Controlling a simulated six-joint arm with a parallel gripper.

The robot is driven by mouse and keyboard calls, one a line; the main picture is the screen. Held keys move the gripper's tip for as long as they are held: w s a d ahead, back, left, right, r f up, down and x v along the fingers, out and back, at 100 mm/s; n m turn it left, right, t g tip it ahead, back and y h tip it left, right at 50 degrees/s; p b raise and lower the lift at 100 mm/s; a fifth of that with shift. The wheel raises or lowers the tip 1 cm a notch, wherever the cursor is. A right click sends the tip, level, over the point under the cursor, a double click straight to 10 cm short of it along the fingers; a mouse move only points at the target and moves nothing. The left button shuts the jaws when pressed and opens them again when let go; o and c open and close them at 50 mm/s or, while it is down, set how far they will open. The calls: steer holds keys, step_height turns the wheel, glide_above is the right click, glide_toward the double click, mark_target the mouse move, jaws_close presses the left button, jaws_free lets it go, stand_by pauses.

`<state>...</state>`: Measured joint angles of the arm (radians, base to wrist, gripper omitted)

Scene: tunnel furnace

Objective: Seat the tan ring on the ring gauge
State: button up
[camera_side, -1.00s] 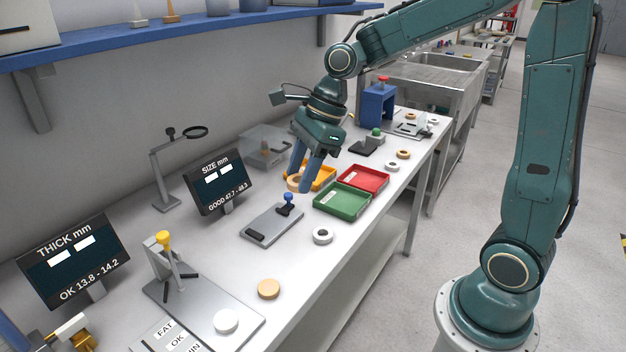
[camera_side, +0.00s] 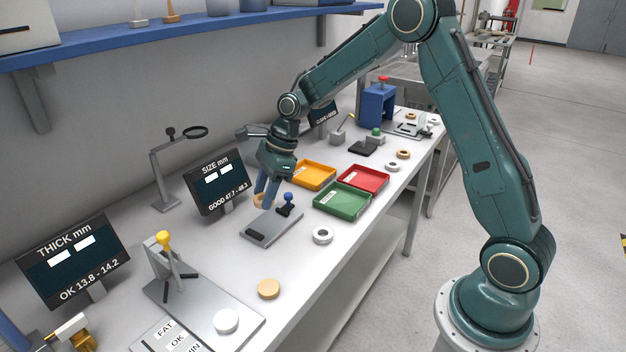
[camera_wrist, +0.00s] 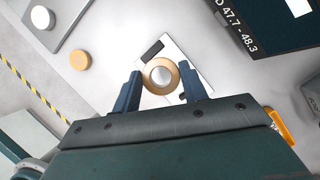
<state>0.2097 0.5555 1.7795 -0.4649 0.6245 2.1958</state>
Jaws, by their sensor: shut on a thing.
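The tan ring (camera_wrist: 146,77) sits between the two fingertips of my gripper (camera_wrist: 160,88), which is shut on it. In the side view the ring (camera_side: 258,201) is partly hidden by the blue fingers of my gripper (camera_side: 266,194). The ring gauge is a grey plate (camera_side: 262,232) with a black block at its near end and a blue-topped knob (camera_side: 287,198). The ring appears above the plate's far left end, apart from the knob. In the wrist view the plate (camera_wrist: 176,50) lies behind the ring, and a pale round shape shows through its hole. The exact height gap cannot be told.
The size screen (camera_side: 219,181) stands close left of my gripper. Orange (camera_side: 313,173), green (camera_side: 342,202) and red (camera_side: 363,179) trays lie to the right.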

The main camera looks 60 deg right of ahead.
mark_target(262, 228)
steer(key=shift+w+f, duration=0.25)
steer(key=shift+f, duration=0.05)
steer(key=shift+f, duration=0.1)
steer(key=shift+f, duration=1.7)
steer(key=shift+f, duration=0.25)
steer(key=shift+f, duration=0.9)
steer(key=shift+f, duration=0.45)
steer(key=o, duration=1)
steer(key=shift+o, duration=0.2)
